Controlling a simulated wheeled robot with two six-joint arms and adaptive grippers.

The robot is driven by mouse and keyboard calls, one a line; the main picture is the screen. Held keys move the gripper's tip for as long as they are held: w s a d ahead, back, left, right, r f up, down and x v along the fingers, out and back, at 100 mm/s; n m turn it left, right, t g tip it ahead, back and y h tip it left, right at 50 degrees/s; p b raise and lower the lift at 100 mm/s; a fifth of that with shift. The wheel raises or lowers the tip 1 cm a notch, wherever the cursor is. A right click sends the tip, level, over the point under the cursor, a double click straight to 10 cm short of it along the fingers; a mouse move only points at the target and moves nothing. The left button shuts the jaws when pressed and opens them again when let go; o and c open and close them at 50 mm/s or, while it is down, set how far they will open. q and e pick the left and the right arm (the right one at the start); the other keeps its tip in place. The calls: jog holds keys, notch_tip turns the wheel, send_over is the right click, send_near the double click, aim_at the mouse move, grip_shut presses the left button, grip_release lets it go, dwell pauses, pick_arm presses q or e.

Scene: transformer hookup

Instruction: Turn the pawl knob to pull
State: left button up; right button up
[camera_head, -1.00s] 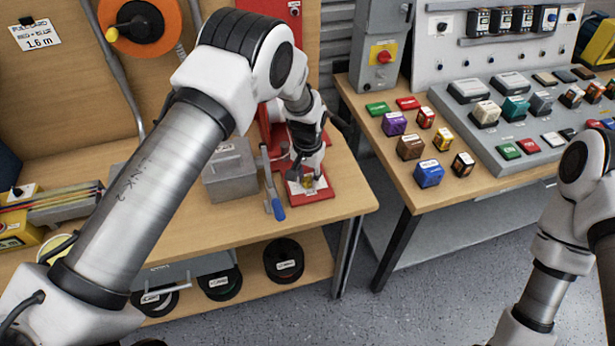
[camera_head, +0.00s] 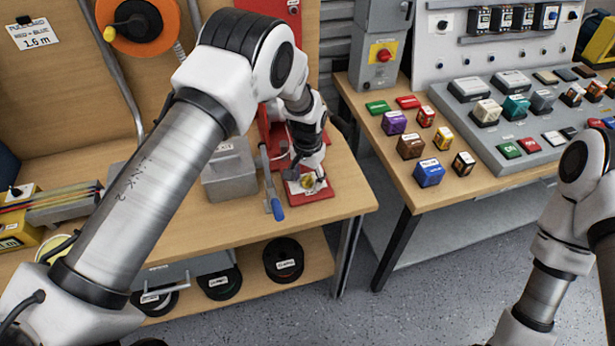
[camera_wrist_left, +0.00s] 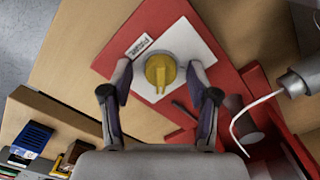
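The yellow pawl knob (camera_wrist_left: 160,71) sits on a white plate (camera_wrist_left: 200,52) on a red base, with a small label beside it that seems to read PAWL. In the left wrist view its raised bar points down toward my gripper's palm. In the head view the knob (camera_head: 309,182) shows just below my left gripper (camera_head: 308,174). In the left wrist view, my left gripper (camera_wrist_left: 160,76) is open, with one finger on each side of the knob and a visible gap to each. My right forearm shows at the right; its gripper is out of view.
A lever with a blue handle (camera_head: 277,208) stands just left of the red base (camera_head: 320,195). A grey metal box (camera_head: 229,175) is farther left. A white cable (camera_wrist_left: 250,112) runs near the base. A second bench with colored blocks (camera_head: 429,173) is to the right, across a gap.

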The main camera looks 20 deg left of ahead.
aim_at(308, 177)
pick_arm(q)
notch_tip(308, 177, up, 12)
dwell(0.4)
dwell(0.3)
